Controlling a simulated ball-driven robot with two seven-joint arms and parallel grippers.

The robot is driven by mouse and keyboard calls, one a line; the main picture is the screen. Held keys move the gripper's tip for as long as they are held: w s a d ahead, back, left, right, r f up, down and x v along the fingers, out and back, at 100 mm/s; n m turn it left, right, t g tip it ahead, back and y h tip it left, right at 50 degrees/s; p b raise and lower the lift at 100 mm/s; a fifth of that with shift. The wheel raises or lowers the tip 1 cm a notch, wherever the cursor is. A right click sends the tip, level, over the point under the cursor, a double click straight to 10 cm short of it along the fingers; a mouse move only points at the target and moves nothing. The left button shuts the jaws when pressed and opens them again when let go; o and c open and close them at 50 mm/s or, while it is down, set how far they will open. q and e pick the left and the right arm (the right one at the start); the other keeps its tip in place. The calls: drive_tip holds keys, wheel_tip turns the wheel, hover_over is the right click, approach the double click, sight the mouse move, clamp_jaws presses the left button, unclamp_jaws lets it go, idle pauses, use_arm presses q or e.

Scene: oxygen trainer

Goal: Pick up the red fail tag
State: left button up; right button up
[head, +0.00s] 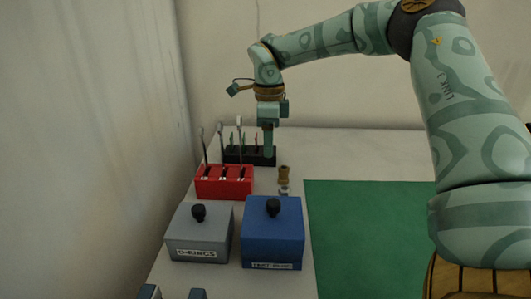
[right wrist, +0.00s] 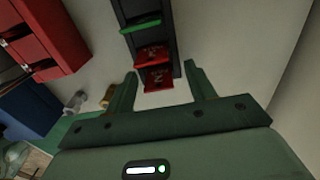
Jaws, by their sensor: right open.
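Two red tags stand in a dark rack (head: 234,156) at the back of the table. In the right wrist view, the nearer red tag (right wrist: 158,78) is between and just beyond my fingertips, with the other red tag (right wrist: 152,54) behind it. A green tag (right wrist: 140,25) is farther along the rack. Lettering on the tags is too small to read. My right gripper (right wrist: 160,88) is open and empty, with visible gaps beside the nearer tag. In the head view the right gripper (head: 268,144) points down at the rack's right end.
A red holder (head: 224,188) with upright tools stands in front of the rack. A brass fitting (head: 284,174) is to its right. A grey O-rings box (head: 199,244) and a blue box (head: 272,240) stand nearer. A green mat (head: 370,230) lies clear at right.

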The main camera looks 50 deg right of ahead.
drive_tip(key=shift+r, duration=0.1)
drive_tip(key=c, duration=1)
drive_tip(key=shift+c, duration=0.2)
